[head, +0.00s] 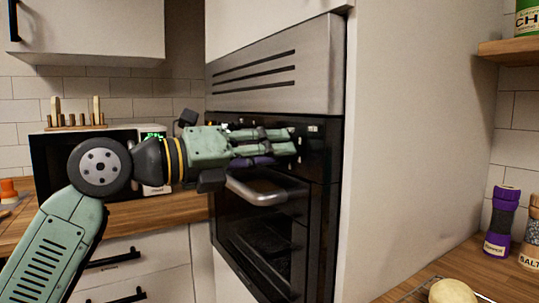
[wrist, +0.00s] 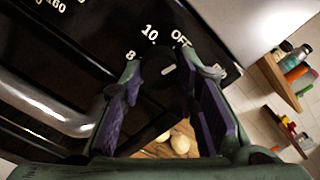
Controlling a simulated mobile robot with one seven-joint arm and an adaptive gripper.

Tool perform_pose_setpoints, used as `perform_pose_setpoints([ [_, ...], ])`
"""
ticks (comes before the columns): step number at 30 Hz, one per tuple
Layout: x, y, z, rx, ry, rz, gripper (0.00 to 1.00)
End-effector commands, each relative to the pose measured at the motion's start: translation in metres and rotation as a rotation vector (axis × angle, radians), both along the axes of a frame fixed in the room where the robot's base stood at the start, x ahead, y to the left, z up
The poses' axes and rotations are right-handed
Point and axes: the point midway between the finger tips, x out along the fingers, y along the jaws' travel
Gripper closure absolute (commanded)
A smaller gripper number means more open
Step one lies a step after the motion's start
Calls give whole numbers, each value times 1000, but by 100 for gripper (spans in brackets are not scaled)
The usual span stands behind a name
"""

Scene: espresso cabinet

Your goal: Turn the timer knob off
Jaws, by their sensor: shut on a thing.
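The timer knob (wrist: 157,72) is black with a short white mark, on the black control panel of a built-in oven. White labels 8, 10 and OFF are printed around its upper side in the wrist view. The mark is slanted toward the upper right; I cannot tell exactly which label it lines up with. My gripper (wrist: 162,67) has its two purple-padded fingers on either side of the knob and is shut on it. In the head view my gripper (head: 294,143) reaches the right end of the panel, and its fingers hide the knob.
The oven's metal handle (head: 257,190) sticks out just below my gripper. A tall pale cabinet side (head: 400,150) stands right of the oven. A microwave (head: 55,165) is on the left counter. A purple grinder (head: 501,220) stands on the right counter.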

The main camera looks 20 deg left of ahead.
Motion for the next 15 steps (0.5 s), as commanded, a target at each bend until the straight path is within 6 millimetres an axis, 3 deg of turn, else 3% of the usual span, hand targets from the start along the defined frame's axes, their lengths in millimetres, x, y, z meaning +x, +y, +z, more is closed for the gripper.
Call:
perform_pose_setpoints([
  [15, -1, 0, 0, -190, 150, 0, 99],
])
